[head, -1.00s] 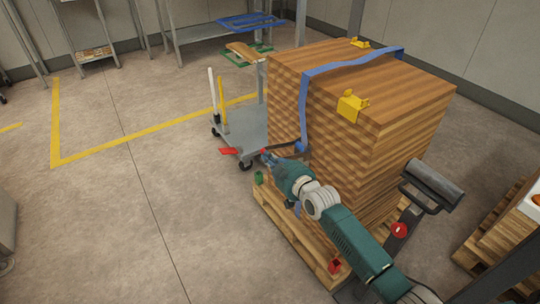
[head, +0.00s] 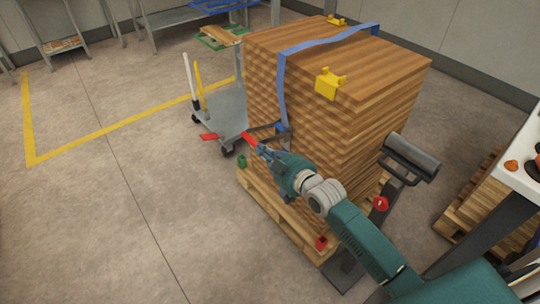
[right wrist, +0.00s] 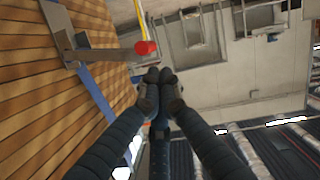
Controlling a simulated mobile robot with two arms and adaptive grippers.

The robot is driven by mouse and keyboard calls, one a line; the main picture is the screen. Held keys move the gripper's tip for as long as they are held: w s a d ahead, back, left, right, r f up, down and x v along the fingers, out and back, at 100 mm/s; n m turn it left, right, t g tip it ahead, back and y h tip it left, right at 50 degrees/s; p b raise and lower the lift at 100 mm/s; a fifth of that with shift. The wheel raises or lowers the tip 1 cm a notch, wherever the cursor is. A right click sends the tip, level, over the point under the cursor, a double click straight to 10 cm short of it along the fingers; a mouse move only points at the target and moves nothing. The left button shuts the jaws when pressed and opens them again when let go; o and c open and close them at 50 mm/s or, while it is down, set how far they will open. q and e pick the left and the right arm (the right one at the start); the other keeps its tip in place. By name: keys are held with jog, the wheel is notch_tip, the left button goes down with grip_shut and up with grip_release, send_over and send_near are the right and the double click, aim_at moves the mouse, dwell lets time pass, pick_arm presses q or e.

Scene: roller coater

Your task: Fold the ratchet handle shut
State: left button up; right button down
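A blue strap (head: 282,92) runs over the stack of wooden boards (head: 345,75) and down its near left face. The ratchet (head: 284,130) sits on the strap on that face. Its grey handle (head: 265,130) sticks out from the stack and ends in a red grip (head: 249,139). In the right wrist view the handle (right wrist: 110,52) stands away from the boards, with its red grip (right wrist: 146,47) just beyond the fingertips. My right gripper (right wrist: 160,75) has its fingertips together with nothing between them. Touching the grip cannot be told. My left gripper is out of view.
The boards stand on a pallet (head: 285,221) with a red block (head: 321,242) and a green block (head: 242,161). A grey cart (head: 226,110) stands close behind the handle. A yellow corner guard (head: 330,84) sits on the top edge. The floor at left is clear.

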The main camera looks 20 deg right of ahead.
jog(key=v, duration=0.4)
jog(key=shift+s, duration=0.1)
dwell(0.3)
jog(key=s+d+f+m+g+h, duration=0.1)
jog(key=s+f+g, duration=0.2)
jog(key=s+f, duration=0.6)
jog(key=s+f+m+g+h, duration=0.1)
jog(key=s+f+g, duration=0.3)
jog(key=f, duration=0.8)
jog(key=s+d+f+m+g+h, duration=0.1)
jog(key=s+f, duration=0.7)
jog(key=f, duration=0.3)
jog(key=s+f+m+g+h, duration=0.1)
jog(key=s+f+g, duration=0.45)
jog(key=s, duration=0.85)
pick_arm(q)
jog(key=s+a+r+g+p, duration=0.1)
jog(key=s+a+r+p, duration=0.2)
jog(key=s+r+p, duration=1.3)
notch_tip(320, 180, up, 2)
jog(key=p, duration=1.6)
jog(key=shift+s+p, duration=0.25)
jog(key=shift+p, duration=0.05)
pick_arm(e)
jog(key=s+d+r, duration=0.2)
jog(key=s+r, duration=1.3)
jog(key=s, duration=0.3)
jog(key=shift+r, duration=0.3)
